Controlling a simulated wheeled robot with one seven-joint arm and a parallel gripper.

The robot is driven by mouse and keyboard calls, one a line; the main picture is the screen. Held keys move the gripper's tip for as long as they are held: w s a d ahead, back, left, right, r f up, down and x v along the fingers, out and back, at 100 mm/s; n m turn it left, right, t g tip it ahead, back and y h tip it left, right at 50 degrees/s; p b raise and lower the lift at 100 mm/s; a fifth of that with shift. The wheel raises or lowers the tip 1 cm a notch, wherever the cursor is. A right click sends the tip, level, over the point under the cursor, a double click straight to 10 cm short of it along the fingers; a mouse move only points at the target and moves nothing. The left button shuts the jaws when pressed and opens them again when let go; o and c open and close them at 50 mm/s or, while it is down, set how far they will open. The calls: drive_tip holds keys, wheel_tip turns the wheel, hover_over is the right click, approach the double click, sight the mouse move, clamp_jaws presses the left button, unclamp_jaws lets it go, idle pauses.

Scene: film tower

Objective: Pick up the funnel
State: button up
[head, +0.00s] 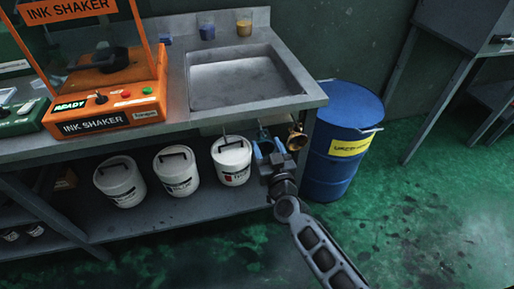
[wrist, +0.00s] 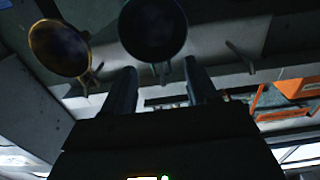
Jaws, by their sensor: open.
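Two round, wide-mouthed pieces that look like funnels hang under the right end of the sink bench. One is a brass-coloured funnel (head: 298,138), also at the upper left of the wrist view (wrist: 58,48). The other is a dark grey-blue funnel (head: 264,136), at the top centre of the wrist view (wrist: 152,28). My gripper (head: 268,148) is open, with its fingers close to the grey-blue one and left of the brass one. In the wrist view the grey-blue funnel is just beyond the gap between my fingertips (wrist: 160,70). I cannot tell whether they touch it.
The bench edge (head: 262,111) with its sink (head: 235,80) is just above my gripper. White buckets (head: 231,160) stand on the lower shelf to the left. A blue drum (head: 335,165) stands close on the right. Green floor lies open further right.

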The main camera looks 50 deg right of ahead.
sight(261, 128)
drive_tip(key=x, duration=0.7)
drive_tip(key=shift+s, duration=0.1)
drive_tip(key=shift+a+f, duration=0.1)
drive_tip(key=shift+f, duration=0.1)
drive_tip(key=c, duration=1)
drive_tip(key=shift+c, duration=0.2)
drive_tip(key=shift+r+p, duration=0.5)
drive_tip(key=shift+r, duration=0.3)
drive_tip(key=v, duration=1.8)
drive_tip(key=shift+b, duration=0.4)
